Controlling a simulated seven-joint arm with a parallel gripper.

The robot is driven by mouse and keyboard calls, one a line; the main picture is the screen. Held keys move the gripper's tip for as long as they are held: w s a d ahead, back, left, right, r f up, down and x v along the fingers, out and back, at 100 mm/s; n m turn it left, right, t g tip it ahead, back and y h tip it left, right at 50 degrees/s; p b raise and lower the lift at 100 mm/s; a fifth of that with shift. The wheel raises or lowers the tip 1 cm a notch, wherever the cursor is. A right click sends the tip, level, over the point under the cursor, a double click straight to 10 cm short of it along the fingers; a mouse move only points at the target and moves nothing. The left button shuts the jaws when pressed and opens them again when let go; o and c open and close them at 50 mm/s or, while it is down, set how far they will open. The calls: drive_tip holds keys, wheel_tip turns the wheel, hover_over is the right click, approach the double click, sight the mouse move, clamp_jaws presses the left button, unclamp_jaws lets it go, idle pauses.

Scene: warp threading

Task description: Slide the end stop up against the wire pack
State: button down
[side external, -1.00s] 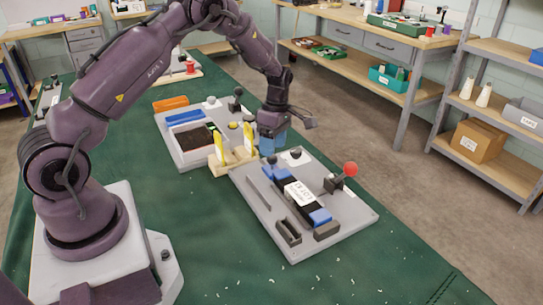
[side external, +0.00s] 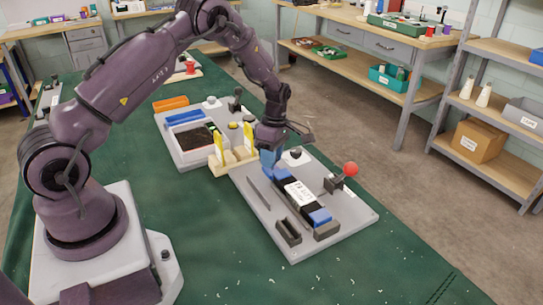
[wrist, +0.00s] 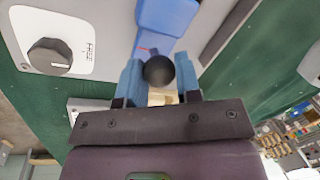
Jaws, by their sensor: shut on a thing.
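The wire pack (side external: 300,193), a dark bar with a white label, lies lengthwise on the grey board in the side external view. Blue pieces sit at its near end (side external: 320,217) and far end (side external: 284,176). My gripper (side external: 268,163) is down at the far end of the board, beyond the far blue piece. In the wrist view my gripper (wrist: 160,84) has its blue fingers shut on the round black knob (wrist: 159,70) of the end stop. A blue piece (wrist: 166,14) lies just ahead of the knob. The end stop's body is mostly hidden, so any gap is unclear.
The grey board (side external: 348,229) also carries a red-knobbed lever (side external: 350,169) right of the pack and dark blocks (side external: 288,232) at its near end. Wooden blocks with yellow uprights (side external: 219,149) stand close left of my gripper. A dial (wrist: 48,57) shows in the wrist view.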

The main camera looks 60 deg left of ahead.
drive_tip(key=shift+d, duration=0.35)
drive_tip(key=c, duration=0.8)
unclamp_jaws()
drive_tip(key=r, duration=0.4)
drive_tip(key=w+a+r, duration=0.1)
drive_tip(key=r, duration=0.3)
drive_tip(key=w+r, duration=0.1)
drive_tip(key=r, duration=0.3)
drive_tip(key=shift+a+r, duration=0.25)
drive_tip(key=shift+r, duration=0.15)
